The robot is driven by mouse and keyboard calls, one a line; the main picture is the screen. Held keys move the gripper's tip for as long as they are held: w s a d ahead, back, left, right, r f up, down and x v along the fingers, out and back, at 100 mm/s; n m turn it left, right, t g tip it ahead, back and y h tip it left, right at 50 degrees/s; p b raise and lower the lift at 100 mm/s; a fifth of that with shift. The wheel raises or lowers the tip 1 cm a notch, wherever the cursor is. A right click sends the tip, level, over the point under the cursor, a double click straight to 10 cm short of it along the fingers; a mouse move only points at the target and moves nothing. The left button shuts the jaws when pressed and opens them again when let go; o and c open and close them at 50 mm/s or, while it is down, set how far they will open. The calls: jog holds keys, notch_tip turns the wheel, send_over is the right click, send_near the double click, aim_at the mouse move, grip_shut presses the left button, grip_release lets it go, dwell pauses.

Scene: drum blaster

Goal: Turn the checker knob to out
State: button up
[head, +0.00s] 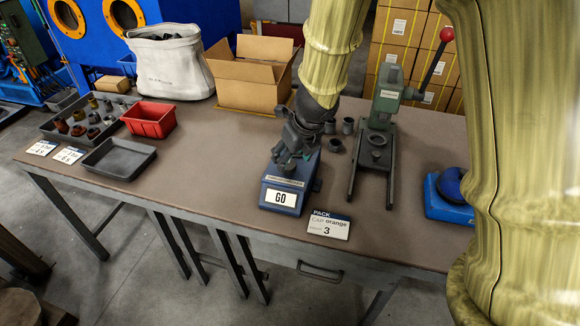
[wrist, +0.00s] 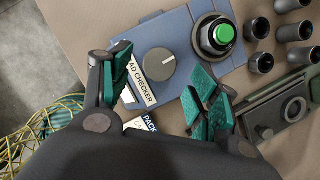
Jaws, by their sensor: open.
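The checker is a blue box (head: 284,197) with a white "GO" plate on its front in the head view. In the wrist view its blue top (wrist: 180,30) carries a round grey knob (wrist: 159,64) with a small light mark near its right edge. A label partly reading "AD CHECKER" lies beside the knob. My gripper (head: 294,158) is over the box. In the wrist view my gripper (wrist: 161,76) is open, its teal pads either side of the knob and apart from it. Knob position wording is not readable.
A green press (head: 381,120) with a red-knobbed lever stands right of the checker, small dark cups (head: 347,126) between them. A "PACK" card (head: 329,225) lies in front. A cardboard box (head: 252,80), red bin (head: 149,119) and grey tray (head: 118,158) are left.

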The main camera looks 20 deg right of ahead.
aim_at(289, 164)
jog(key=shift+b+x, duration=0.7)
jog(key=shift+x, duration=1.2)
jog(key=c, duration=1)
